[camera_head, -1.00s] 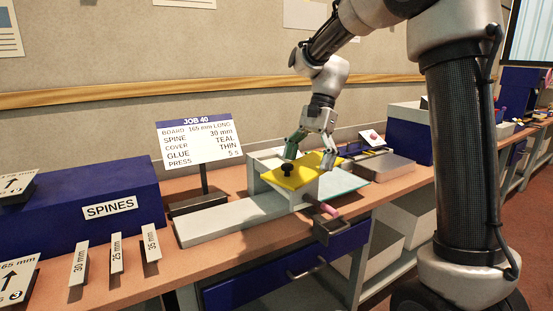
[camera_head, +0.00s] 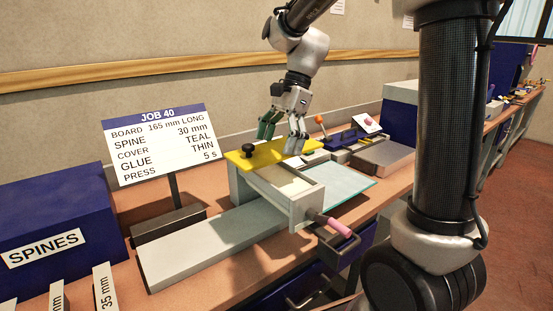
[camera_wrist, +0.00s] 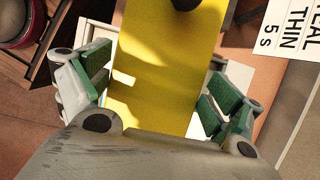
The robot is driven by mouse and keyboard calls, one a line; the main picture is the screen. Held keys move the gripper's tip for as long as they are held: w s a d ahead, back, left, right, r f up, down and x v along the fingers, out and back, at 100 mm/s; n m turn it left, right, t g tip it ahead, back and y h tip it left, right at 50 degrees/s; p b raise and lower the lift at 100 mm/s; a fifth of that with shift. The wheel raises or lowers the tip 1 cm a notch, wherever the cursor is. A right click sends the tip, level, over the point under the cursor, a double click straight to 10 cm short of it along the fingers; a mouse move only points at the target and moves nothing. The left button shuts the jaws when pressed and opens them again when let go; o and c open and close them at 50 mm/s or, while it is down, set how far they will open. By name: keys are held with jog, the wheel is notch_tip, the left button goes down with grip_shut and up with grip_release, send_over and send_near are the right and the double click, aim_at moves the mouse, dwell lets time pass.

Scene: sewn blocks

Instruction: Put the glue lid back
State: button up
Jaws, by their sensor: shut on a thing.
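The yellow glue lid (camera_head: 265,158) with its black knob (camera_head: 248,149) is over the back end of the pale open-topped glue box (camera_head: 292,206). The front of the box is uncovered. I cannot tell whether the lid touches the rim. My gripper (camera_head: 283,142) is shut on the lid near its right end. In the wrist view the lid (camera_wrist: 165,70) runs between the green-padded fingers of my gripper (camera_wrist: 158,75), with the knob (camera_wrist: 186,3) at the top edge.
A grey board (camera_head: 205,250) lies in front of the box, and a teal sheet (camera_head: 350,184) lies to its right. A pink-handled tool (camera_head: 333,225) sticks out at the box's front. The job sign (camera_head: 160,142) and blue spines box (camera_head: 55,225) stand left.

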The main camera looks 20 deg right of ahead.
aim_at(281, 147)
jog(key=shift+f, duration=2.1)
jog(key=shift+f, duration=0.1)
jog(key=shift+f, duration=0.15)
jog(key=o, duration=0.9)
